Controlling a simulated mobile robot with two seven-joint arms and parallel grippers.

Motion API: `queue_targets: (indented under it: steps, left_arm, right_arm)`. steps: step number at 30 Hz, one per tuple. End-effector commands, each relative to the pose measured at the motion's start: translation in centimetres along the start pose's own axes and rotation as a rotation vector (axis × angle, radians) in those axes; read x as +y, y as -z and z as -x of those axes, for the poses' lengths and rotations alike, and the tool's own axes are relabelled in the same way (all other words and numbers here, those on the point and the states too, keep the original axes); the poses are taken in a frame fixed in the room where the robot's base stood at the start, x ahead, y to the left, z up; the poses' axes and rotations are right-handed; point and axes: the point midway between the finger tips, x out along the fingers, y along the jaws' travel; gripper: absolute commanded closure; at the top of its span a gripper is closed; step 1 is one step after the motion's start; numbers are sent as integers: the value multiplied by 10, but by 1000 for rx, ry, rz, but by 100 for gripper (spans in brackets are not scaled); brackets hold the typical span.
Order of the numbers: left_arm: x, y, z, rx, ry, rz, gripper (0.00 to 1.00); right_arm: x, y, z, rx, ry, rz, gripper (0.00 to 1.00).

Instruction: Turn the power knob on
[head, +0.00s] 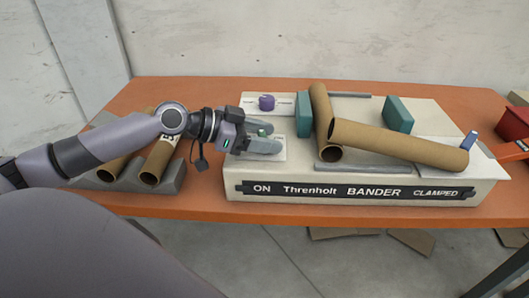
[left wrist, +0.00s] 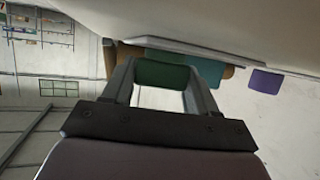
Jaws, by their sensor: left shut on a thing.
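The bander machine (head: 430,172) stands on the orange table, with a front strip reading "ON Threnholt BANDER CLAMPED". A green knob (left wrist: 162,75) sits between the two fingers of my left gripper (head: 265,139) in the left wrist view. The left gripper is shut on this knob at the left part of the machine's top. In the head view the fingers mostly hide the knob, and its turn angle cannot be told. My right gripper is not in view.
A purple knob (head: 266,102) stands behind my left gripper. Teal blocks (head: 398,115) and two crossed cardboard tubes (head: 395,143) are on the machine. A grey rack (head: 112,182) with tubes lies under my left arm. A red object (head: 514,124) is at the right edge.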

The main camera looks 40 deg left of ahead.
Motion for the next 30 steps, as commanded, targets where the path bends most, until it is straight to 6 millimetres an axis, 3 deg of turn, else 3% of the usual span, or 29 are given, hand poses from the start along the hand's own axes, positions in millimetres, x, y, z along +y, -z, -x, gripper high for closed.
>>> queue_targets:
  steps: [1,13,30]
  left_arm:
    - [-1,-6,-3,1,-17,-11,72]
    - [0,-2,-2,6,-218,-90,72]
    - [1,3,0,8,-664,-272,72]
  right_arm:
    - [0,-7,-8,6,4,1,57]
    - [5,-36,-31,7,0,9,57]
    - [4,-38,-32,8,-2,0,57]
